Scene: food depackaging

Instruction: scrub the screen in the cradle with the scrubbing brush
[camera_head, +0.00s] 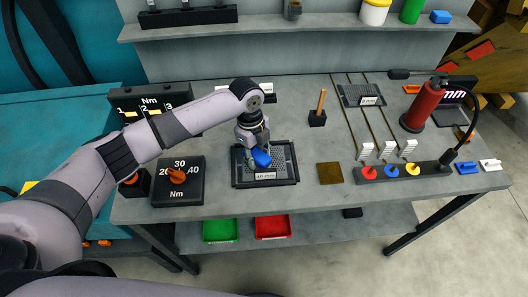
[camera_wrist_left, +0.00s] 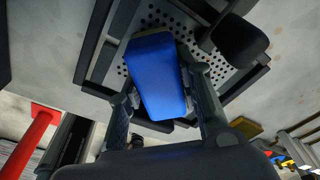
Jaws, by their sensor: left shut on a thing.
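The screen (camera_head: 282,154) is a dark perforated panel with a white label, lying flat in the black-framed cradle (camera_head: 297,166) at the middle of the bench. My left gripper (camera_head: 257,160) is over the screen, shut on the blue scrubbing brush (camera_head: 262,158). In the left wrist view the blue brush (camera_wrist_left: 156,75) sits between the two fingers, above the holes of the screen (camera_wrist_left: 200,60). The brush's underside is hidden, so I cannot tell whether it touches the screen. My right gripper is not in view.
A dial box (camera_head: 178,194) stands left of the cradle. A wooden-handled tool in a black holder (camera_head: 317,118) stands behind, with a brown square (camera_head: 330,173) to the right. A red cylinder (camera_head: 424,105) and a lamp stand farther right. Green (camera_head: 220,229) and red (camera_head: 272,227) bins sit below.

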